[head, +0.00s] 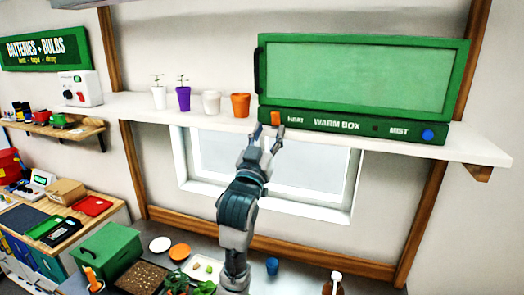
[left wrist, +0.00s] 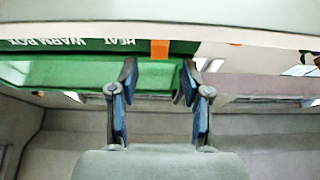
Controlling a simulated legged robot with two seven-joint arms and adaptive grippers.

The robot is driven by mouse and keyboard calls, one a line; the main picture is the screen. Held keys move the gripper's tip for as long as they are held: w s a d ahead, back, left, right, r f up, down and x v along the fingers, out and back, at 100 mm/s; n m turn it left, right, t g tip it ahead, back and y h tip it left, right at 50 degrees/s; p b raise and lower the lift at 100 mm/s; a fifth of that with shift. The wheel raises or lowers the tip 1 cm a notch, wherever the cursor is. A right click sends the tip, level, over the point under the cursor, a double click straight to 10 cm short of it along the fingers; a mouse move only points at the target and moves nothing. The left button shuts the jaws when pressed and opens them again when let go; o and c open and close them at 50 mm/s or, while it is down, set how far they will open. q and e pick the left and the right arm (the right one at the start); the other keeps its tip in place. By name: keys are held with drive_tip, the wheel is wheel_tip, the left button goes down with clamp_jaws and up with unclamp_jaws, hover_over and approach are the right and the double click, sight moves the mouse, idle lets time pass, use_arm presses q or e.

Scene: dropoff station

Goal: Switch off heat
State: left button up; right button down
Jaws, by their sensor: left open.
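The green warm box (head: 350,85) stands on the white wall shelf. Its lower panel reads HEAT, WARM BOX and MIST. An orange heat switch (head: 276,118) sits at the panel's left end, beside the word HEAT; it also shows in the left wrist view (left wrist: 159,49), upside down. A blue round mist button (head: 428,134) is at the panel's right end. My left gripper (head: 266,131) is open and empty, just below and in front of the orange switch. In the left wrist view its fingers (left wrist: 157,80) are apart, with the switch beyond the gap between them. My right gripper is not in view.
An orange pot (head: 236,105) stands on the shelf just left of the box, beside white and purple pots. The shelf edge (head: 212,121) runs along below the panel. A counter below holds a green bin (head: 108,250), plants and a blue cup (head: 272,266).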

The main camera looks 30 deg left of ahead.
use_arm(q)
drive_tip(key=v, duration=0.8)
